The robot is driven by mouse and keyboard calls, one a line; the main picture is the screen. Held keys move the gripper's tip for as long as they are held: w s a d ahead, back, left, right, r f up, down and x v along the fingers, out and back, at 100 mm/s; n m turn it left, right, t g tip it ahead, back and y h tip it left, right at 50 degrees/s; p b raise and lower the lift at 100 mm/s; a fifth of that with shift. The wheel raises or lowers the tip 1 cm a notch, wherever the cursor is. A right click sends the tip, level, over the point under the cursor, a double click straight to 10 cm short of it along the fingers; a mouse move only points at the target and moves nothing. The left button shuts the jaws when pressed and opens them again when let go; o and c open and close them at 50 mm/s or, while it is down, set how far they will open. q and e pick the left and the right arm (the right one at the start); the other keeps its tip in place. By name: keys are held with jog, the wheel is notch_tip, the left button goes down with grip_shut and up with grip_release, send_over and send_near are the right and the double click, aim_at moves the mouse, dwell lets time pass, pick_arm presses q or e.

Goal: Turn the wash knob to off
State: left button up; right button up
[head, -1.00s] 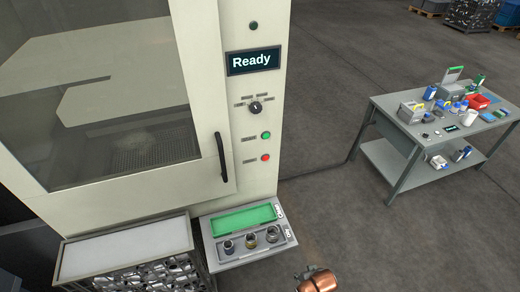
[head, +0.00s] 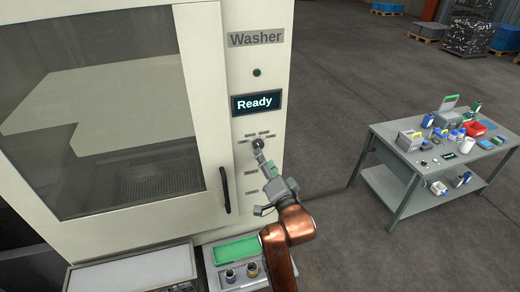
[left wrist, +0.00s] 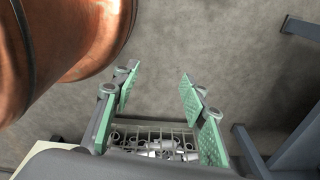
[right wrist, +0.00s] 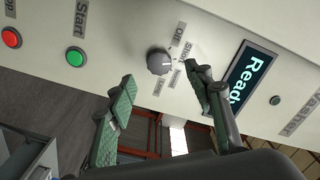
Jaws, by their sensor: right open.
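The wash knob (head: 258,143) is a round dial on the washer's cream panel, under the "Ready" display (head: 255,103). In the right wrist view the knob (right wrist: 158,61) is grey with small labels around one side, one reading "Off" (right wrist: 180,29). Which label its mark faces is hard to tell. My right gripper (right wrist: 164,80) is open, its green-padded fingers spread either side of the knob in that view, apparently short of touching it. In the head view my right gripper (head: 264,160) partly covers the panel below the knob. My left gripper (left wrist: 158,80) is open and empty.
A green start button (right wrist: 75,56) and a red stop button (right wrist: 11,37) sit near the knob. The door handle (head: 225,190) is left of my right arm. A tray with a green part (head: 237,250) stands below. A cluttered grey table (head: 400,160) is to the right.

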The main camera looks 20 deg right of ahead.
aim_at(258, 147)
jog(key=w+p, duration=0.1)
jog(key=w, duration=0.4)
jog(key=shift+w, duration=0.2)
jog(key=shift+w+f, duration=0.1)
jog(key=shift+w, duration=0.45)
pick_arm(q)
jog(key=shift+w+d+r, duration=0.1)
jog(key=shift+w+r, duration=0.45)
jog(key=shift+r, duration=0.05)
jog(key=shift+s, duration=0.1)
pick_arm(e)
jog(key=shift+c, duration=0.6)
jog(key=c, duration=1)
pick_arm(q)
jog(key=shift+s, duration=0.1)
pick_arm(e)
jog(key=shift+c, duration=0.2)
